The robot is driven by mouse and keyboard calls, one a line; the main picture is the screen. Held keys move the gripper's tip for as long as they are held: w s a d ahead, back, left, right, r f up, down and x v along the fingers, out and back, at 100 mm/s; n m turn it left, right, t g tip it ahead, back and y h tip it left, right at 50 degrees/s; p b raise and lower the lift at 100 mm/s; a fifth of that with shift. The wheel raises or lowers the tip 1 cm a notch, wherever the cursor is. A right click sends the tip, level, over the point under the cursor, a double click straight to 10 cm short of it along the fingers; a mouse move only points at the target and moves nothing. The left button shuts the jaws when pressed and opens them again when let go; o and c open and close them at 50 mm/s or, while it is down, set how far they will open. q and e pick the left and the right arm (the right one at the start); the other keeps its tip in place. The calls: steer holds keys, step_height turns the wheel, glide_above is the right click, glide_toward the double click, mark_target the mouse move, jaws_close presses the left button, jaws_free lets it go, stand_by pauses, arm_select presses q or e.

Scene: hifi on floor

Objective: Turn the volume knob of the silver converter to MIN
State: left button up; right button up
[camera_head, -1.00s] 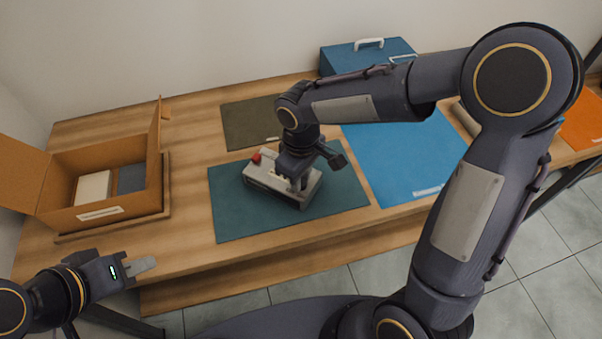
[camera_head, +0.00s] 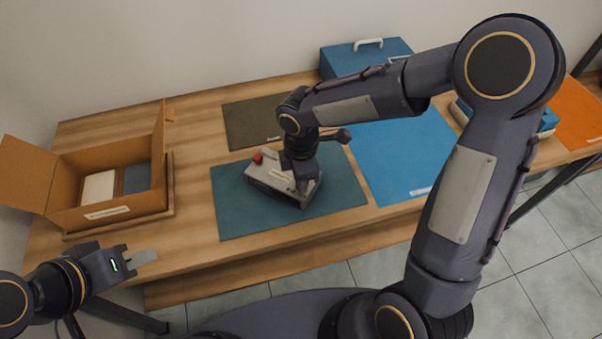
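The silver converter (camera_head: 267,178) is a small grey box with a red part on its upper left. It sits on the dark teal mat (camera_head: 236,212) on the wooden table. My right gripper (camera_head: 303,185) points down at the converter's right end. It and the wrist hide that end, so the volume knob and the fingertips cannot be made out. My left gripper (camera_head: 143,258) is at the table's front left edge, well apart from the converter. Its fingers look close together, seen from the side, and hold nothing visible.
An open cardboard box (camera_head: 105,213) with items inside stands at the left. A blue case (camera_head: 362,57) stands at the back. A bright blue mat (camera_head: 405,160), an olive mat (camera_head: 250,122) and an orange mat (camera_head: 580,112) lie flat. My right arm spans the right side.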

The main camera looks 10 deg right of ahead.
steer(key=shift+n, duration=0.9)
steer(key=o, duration=1)
steer(key=shift+r, duration=0.1)
step_height(320, 180, up, 8)
steer(key=shift+f+p, duration=0.15)
steer(key=shift+p, duration=0.2)
